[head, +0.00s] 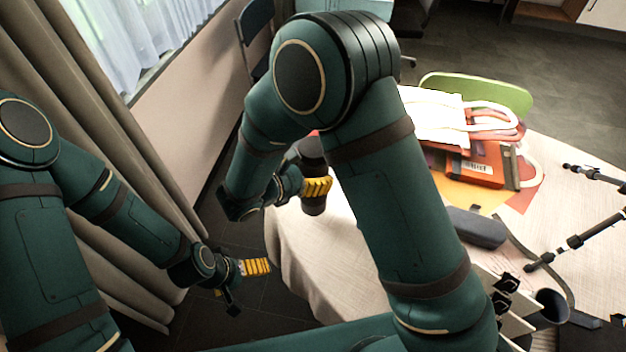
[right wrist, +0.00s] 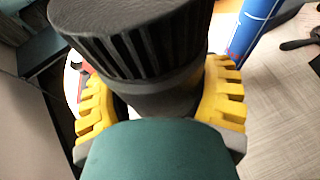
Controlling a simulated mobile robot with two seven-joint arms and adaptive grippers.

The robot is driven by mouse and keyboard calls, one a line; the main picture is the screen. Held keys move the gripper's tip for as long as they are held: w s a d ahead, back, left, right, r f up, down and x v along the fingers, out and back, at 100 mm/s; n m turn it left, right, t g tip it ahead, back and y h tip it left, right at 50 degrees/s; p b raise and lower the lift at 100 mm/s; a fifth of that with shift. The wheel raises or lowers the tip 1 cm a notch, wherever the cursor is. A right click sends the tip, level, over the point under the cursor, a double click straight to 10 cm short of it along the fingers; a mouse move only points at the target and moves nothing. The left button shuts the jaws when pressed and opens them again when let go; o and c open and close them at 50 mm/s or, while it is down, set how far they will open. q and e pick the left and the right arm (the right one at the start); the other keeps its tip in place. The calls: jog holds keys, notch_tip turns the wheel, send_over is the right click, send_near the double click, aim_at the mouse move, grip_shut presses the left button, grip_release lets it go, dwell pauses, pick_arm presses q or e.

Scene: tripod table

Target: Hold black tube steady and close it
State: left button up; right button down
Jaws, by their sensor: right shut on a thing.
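The black tube (head: 314,203) is upright near the table's left edge, partly hidden by my right arm and gripper in the head view. My right gripper (head: 318,187) is shut on it, its yellow fingers around the body. In the right wrist view, the fingers (right wrist: 163,108) grip either side of the tube's smooth body (right wrist: 155,98), below a wide ridged black top (right wrist: 135,40). I cannot tell whether the tube's base touches the table. My left gripper (head: 256,267) is apart from the tube, lower and left of the table edge; its finger gap is unclear.
Further right are an orange-red box (head: 478,165), a bag with white handles (head: 490,115), a dark case (head: 475,227) and black tripod parts (head: 580,240). A green chair (head: 500,92) stands behind. A curtain (head: 130,240) hangs at left.

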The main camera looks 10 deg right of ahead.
notch_tip(320, 180, down, 4)
jog(key=shift+r+b, duration=0.2)
jog(key=shift+b, duration=0.15)
jog(key=shift+r, duration=0.1)
jog(key=shift+f, duration=0.2)
grip_release()
jog(key=shift+r, duration=0.1)
